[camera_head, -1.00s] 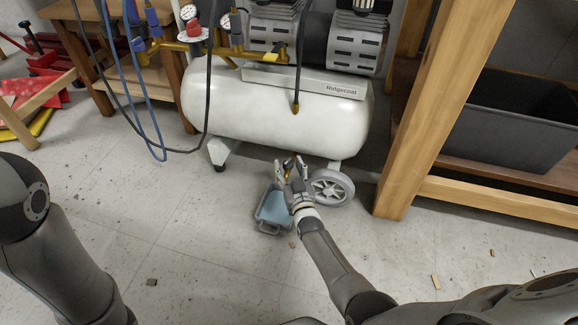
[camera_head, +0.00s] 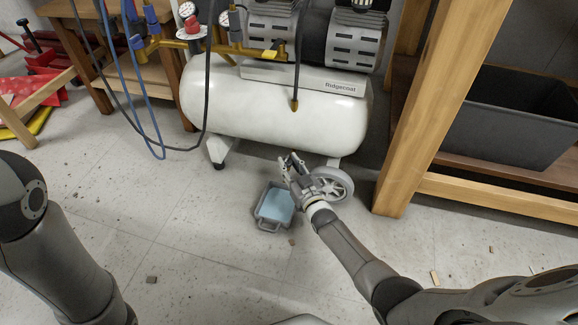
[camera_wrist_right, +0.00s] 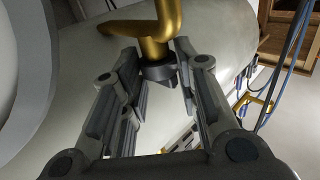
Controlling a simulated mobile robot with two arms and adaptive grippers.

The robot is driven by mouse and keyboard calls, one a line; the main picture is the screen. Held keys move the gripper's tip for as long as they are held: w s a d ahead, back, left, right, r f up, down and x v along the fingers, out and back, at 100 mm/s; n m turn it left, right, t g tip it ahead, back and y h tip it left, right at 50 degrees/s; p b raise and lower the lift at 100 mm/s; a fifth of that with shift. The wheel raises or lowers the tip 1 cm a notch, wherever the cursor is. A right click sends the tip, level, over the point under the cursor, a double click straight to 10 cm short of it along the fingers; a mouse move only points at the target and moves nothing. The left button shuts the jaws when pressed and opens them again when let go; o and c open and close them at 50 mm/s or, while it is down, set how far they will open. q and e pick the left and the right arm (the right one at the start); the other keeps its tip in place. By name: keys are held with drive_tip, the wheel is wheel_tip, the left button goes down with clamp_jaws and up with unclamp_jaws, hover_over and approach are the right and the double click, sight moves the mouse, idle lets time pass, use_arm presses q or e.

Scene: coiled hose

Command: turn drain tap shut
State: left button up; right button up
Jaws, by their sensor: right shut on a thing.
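The drain tap shows in the wrist view as a brass pipe (camera_wrist_right: 155,28) with a dark grey knob (camera_wrist_right: 158,71) at its end. The brass pipe bends under the white compressor tank (camera_head: 275,112). My right gripper (camera_head: 292,161) is under the tank, just left of the grey wheel. In the wrist view the right gripper (camera_wrist_right: 158,64) has one finger on each side of the knob and is shut on it. In the head view the fingers hide the tap. My left arm is at the left edge, but its gripper is out of view.
A grey tray (camera_head: 268,225) with a light blue inside sits on the floor below the gripper. The wheel (camera_head: 340,184) is close on the right. A wooden rack (camera_head: 400,170) stands further right. Hoses (camera_head: 155,120) hang at the left. The floor in front is mostly clear.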

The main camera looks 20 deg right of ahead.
drive_tip(key=shift+w+d+r+n+y, duration=0.1)
drive_tip(key=shift+n+y, duration=0.3)
drive_tip(key=shift+y, duration=0.2)
drive_tip(key=o, duration=1)
drive_tip(key=shift+s, duration=0.3)
drive_tip(key=s, duration=0.3)
drive_tip(key=s+d, duration=0.1)
drive_tip(key=s, duration=0.3)
drive_tip(key=s+d, duration=0.1)
drive_tip(key=s, duration=0.3)
drive_tip(key=shift+s+d, duration=0.15)
drive_tip(key=shift+d, duration=0.05)
